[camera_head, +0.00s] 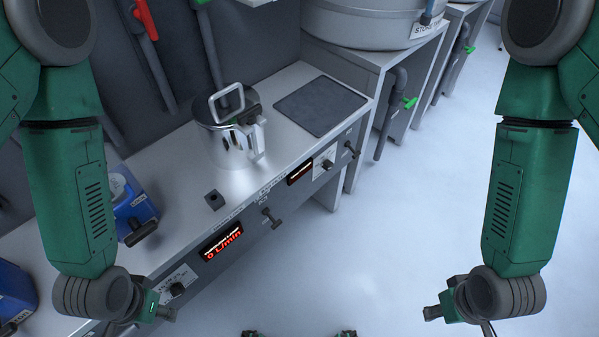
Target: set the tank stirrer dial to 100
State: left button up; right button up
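Two small dark dials sit on the grey bench front. The nearer dial (177,289) is left of a red-lit display (222,241) that appears to read 0 L/min. The farther dial (327,164) is right of another red-lit display (299,173). The labels and pointer settings are too small to read, so I cannot tell which dial is the stirrer's. My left gripper (157,309) seems to be at the lower left, below the nearer dial in the picture. My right gripper (436,312) seems to be over the floor at lower right, away from both dials. Their fingers are not clear.
A shiny metal jug (228,140) and a dark square plate (319,106) are on the bench top. Dark handles (270,218) stick out from the front. Blue containers (131,205) stand at left, a large tank (365,22) behind. The pale floor (400,225) is clear.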

aim_at(328, 165)
jog(key=i+l+u, duration=0.3)
jog(key=l+u, duration=0.25)
jog(key=l, duration=0.15)
jog(key=i+l+u, duration=0.15)
jog(key=l+u, duration=0.15)
jog(key=l, duration=0.1)
